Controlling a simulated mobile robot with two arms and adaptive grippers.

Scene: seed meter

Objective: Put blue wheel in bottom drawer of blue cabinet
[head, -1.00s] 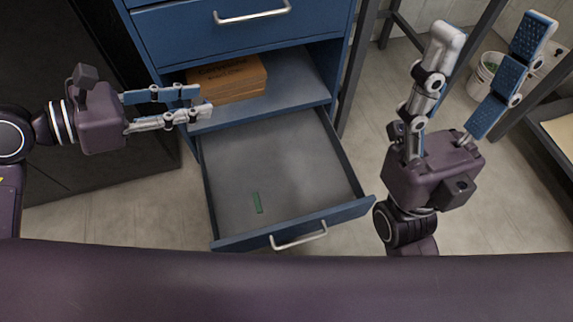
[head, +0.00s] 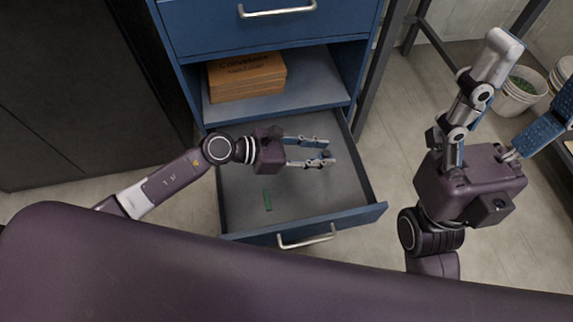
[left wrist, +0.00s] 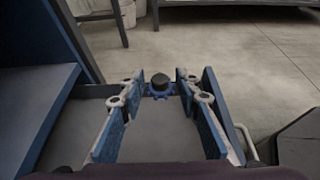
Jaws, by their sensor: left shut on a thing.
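The blue wheel (left wrist: 161,88), small and toothed with a dark hub, sits between the fingertips of my left gripper in the left wrist view. My left gripper (head: 326,152) is shut on it, above the open bottom drawer in the head view. The fingers hide most of the wheel there. My right gripper (head: 535,75) is open and empty, to the right of the cabinet.
A stack of brown boxes (head: 247,80) sits on the open shelf above the drawer. A closed drawer with a silver handle (head: 277,11) is higher up. A dark cabinet (head: 80,90) stands at left. White buckets (head: 518,92) stand on the floor at right.

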